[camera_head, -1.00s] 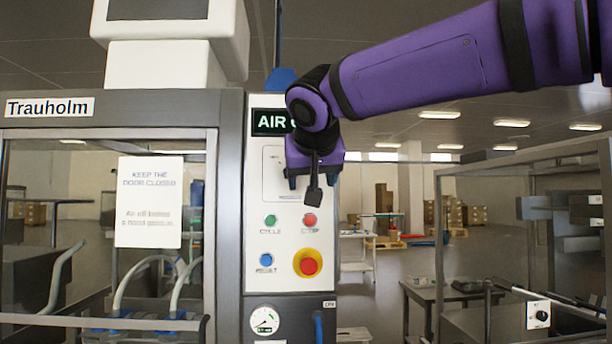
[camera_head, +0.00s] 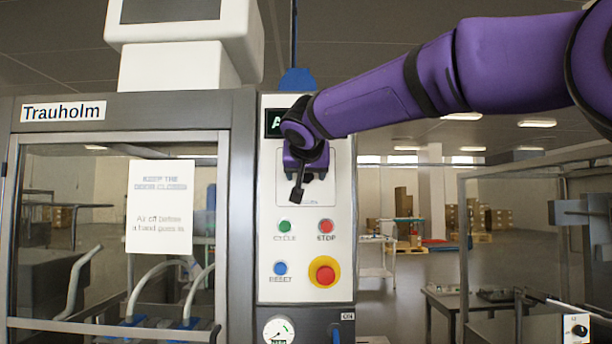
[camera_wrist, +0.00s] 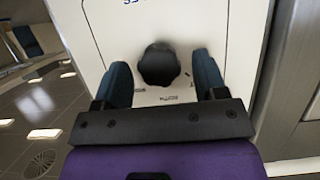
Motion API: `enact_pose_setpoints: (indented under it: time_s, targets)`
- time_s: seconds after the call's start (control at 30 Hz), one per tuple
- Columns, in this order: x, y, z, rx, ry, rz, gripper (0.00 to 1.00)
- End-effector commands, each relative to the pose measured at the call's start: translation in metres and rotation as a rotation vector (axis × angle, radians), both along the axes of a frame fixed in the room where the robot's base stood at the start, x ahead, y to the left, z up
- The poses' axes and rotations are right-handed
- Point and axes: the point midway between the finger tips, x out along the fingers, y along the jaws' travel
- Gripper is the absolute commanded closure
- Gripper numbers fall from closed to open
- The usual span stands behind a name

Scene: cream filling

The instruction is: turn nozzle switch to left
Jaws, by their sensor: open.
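The nozzle switch (camera_wrist: 158,68) is a dark round knob on a white panel, seen in the wrist view. Which way it points cannot be told. My gripper (camera_wrist: 160,58) is open, with one blue finger on each side of the knob. Gaps show between the knob and both fingers, so it is not clamped. In the head view my gripper (camera_head: 305,172) is at the upper part of the white control panel (camera_head: 306,255), below the dark display (camera_head: 273,124). There it hides the knob.
Below my gripper are a green button (camera_head: 285,226), a red stop button (camera_head: 326,226), a blue reset button (camera_head: 280,268) and a red emergency stop (camera_head: 324,271). A glazed machine door with a paper sign (camera_head: 160,208) stands left. A framed station with a small black knob (camera_head: 580,331) stands right.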

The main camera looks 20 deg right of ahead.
Motion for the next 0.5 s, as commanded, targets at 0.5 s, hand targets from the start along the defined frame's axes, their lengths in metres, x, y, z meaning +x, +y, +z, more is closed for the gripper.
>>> enact_pose_setpoints:
  time_s: [0.5]
  targets:
    - [0.0129, -0.0042, -0.0059, -0.001, 0.000, 0.001, 0.39]
